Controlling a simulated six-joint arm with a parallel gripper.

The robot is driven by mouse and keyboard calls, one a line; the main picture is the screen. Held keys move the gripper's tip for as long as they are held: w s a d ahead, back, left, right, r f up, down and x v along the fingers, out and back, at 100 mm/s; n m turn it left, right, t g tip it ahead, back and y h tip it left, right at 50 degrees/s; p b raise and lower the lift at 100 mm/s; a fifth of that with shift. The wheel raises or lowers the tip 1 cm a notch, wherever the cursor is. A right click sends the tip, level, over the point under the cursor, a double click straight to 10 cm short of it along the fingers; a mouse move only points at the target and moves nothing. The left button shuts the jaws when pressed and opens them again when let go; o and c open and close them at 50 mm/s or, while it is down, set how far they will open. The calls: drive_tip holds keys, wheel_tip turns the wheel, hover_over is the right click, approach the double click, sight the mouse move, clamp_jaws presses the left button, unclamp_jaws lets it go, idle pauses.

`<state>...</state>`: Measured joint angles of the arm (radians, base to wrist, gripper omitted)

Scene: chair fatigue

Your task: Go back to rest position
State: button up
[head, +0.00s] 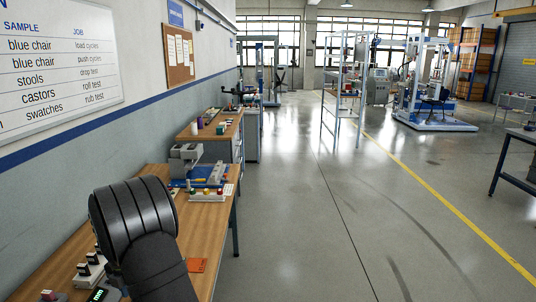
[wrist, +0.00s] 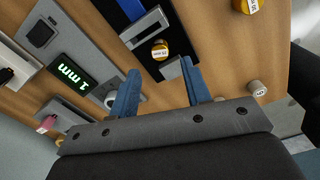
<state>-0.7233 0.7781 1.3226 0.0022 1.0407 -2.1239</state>
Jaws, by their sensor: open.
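My gripper (wrist: 160,95) shows in the wrist view with its two blue fingers apart and nothing between them. It hangs above a wooden bench. Past the fingertips lies a device with a black block and a grey plate (wrist: 145,28), with a yellow-topped round piece (wrist: 160,50) on it. In the head view my dark arm rises over the near end of the wooden bench (head: 205,240), and my gripper is not visible there.
A white round piece (wrist: 257,88) and another yellow-topped piece (wrist: 248,6) are on the bench. A grey machine (head: 186,160) stands farther along by the wall. The floor (head: 330,220) to the right is clear.

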wheel_tip(320, 180, down, 6)
drive_tip(key=shift+r, duration=0.2)
drive_tip(key=r, duration=0.4)
drive_tip(key=shift+w+d+r, duration=0.1)
drive_tip(key=shift+d+r, duration=0.15)
drive_tip(key=shift+r, duration=0.15)
drive_tip(key=w+d+r, duration=0.2)
drive_tip(key=d+r, duration=0.5)
drive_tip(key=d, duration=0.4)
drive_tip(key=w+d+f+m, duration=0.2)
drive_tip(key=w+d+m, duration=0.95)
drive_tip(key=m, duration=0.25)
drive_tip(key=shift+a+f, duration=0.9)
drive_tip(key=shift+a, duration=0.5)
drive_tip(key=shift+a+f, duration=0.9)
drive_tip(key=shift+a, duration=0.55)
drive_tip(key=shift+a+f, duration=0.9)
drive_tip(key=shift+a, duration=0.5)
